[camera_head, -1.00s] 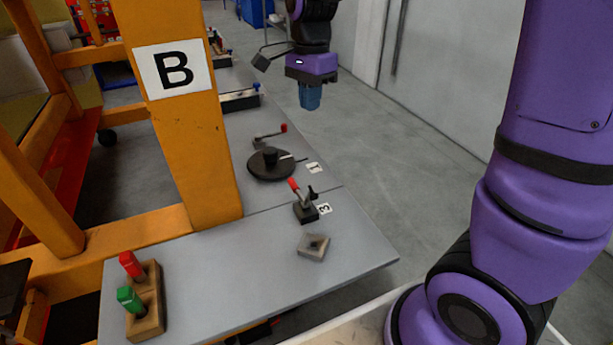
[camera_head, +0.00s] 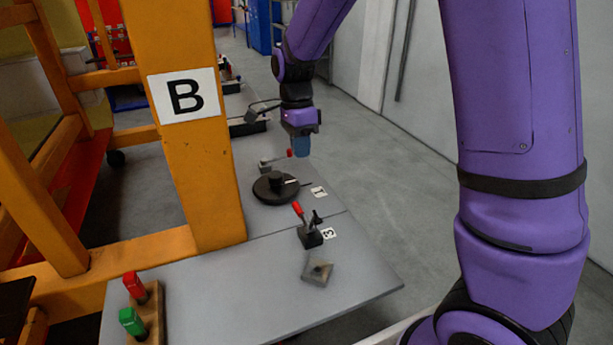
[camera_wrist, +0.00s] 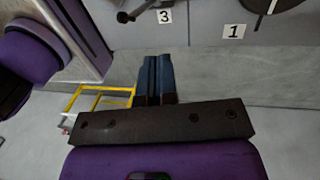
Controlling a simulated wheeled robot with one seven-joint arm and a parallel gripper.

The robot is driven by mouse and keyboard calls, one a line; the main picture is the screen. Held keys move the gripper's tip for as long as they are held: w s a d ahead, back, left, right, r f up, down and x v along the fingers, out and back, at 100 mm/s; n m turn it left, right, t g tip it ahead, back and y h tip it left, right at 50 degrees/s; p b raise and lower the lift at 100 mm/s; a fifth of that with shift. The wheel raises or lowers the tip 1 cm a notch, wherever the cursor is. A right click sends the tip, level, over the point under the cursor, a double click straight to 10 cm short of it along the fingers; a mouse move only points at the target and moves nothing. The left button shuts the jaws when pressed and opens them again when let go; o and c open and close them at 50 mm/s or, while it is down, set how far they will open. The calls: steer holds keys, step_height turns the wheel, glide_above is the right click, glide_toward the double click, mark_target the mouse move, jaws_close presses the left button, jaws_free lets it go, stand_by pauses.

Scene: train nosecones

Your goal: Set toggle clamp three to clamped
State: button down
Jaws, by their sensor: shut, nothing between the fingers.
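Toggle clamp three (camera_head: 309,235) stands on the grey table beside the white label "3" (camera_head: 329,233). Its red-tipped handle (camera_head: 298,209) points up and tilts to the left. In the wrist view, part of the clamp (camera_wrist: 130,12) shows at the top edge, left of the "3" label (camera_wrist: 164,16). My gripper (camera_head: 303,147) hangs above and beyond the clamp, near the far right side of the table, touching nothing I can see. In the wrist view its blue fingers (camera_wrist: 157,77) are together and empty.
A black round dial (camera_head: 275,187) sits beside the label "1" (camera_head: 319,192), with another red-handled clamp (camera_head: 273,164) behind it. A grey square block (camera_head: 317,272) lies in front of clamp three. An orange post marked B (camera_head: 190,130) rises at the left. Grey floor lies to the right.

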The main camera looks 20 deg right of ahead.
steer(key=shift+s+f, duration=0.9)
steer(key=shift+f, duration=0.9)
steer(key=shift+s+f, duration=0.95)
steer(key=shift+f, duration=0.9)
steer(key=shift+s+f, duration=0.9)
steer(key=shift+f, duration=0.9)
